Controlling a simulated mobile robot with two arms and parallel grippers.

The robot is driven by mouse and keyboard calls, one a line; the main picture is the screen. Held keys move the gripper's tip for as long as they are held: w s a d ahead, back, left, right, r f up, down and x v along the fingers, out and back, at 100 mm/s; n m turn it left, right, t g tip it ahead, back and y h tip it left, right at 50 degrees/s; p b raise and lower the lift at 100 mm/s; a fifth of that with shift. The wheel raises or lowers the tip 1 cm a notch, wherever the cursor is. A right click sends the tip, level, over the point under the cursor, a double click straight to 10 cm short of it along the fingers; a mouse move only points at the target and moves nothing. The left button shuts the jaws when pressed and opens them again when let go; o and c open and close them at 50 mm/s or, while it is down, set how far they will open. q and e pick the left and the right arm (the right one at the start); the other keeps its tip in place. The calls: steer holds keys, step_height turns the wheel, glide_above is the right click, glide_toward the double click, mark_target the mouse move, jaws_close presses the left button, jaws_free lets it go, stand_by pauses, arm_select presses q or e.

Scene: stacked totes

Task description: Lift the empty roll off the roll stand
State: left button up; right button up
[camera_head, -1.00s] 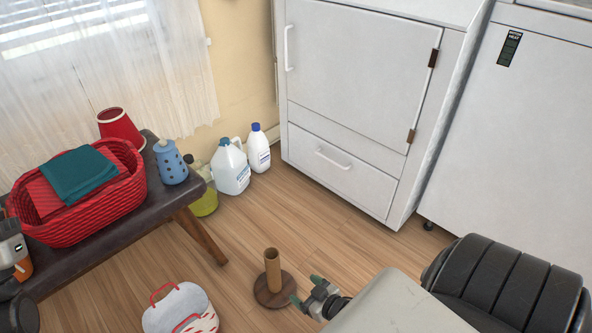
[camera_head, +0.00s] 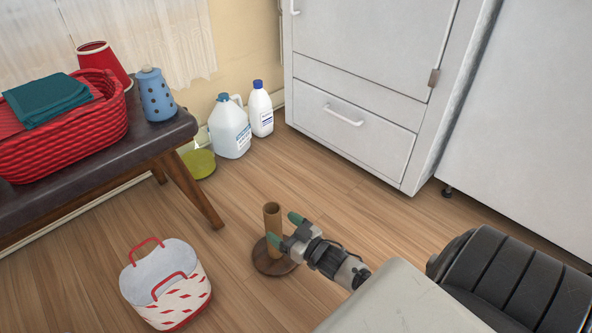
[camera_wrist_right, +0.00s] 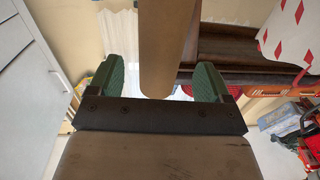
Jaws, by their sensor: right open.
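The empty roll (camera_head: 272,220) is a brown cardboard tube. It stands upright on the roll stand's round dark wooden base (camera_head: 268,262) on the floor. My right gripper (camera_head: 284,229) is open, close beside the roll on its right, with green fingertips pointing at it. In the right wrist view the tube (camera_wrist_right: 167,40) appears between the two spread green fingers of the gripper (camera_wrist_right: 162,80). I cannot tell if either finger touches it. Part of the roll's lower side is hidden behind a fingertip. My left gripper is not in view.
A white and red basket (camera_head: 165,285) stands on the floor left of the stand. A dark bench (camera_head: 150,140) carries a red woven basket (camera_head: 60,140). White bottles (camera_head: 230,135) stand by the wall near a white cabinet (camera_head: 350,100). The floor behind the stand is clear.

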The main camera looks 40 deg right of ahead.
steer(key=w, duration=0.1)
steer(key=w+b, duration=0.2)
steer(key=w, duration=0.1)
steer(key=shift+a+f, duration=0.2)
steer(key=shift+a, duration=0.1)
steer(key=shift+w+a+r, duration=0.15)
steer(key=shift+w, duration=0.55)
steer(key=shift+c, duration=0.4)
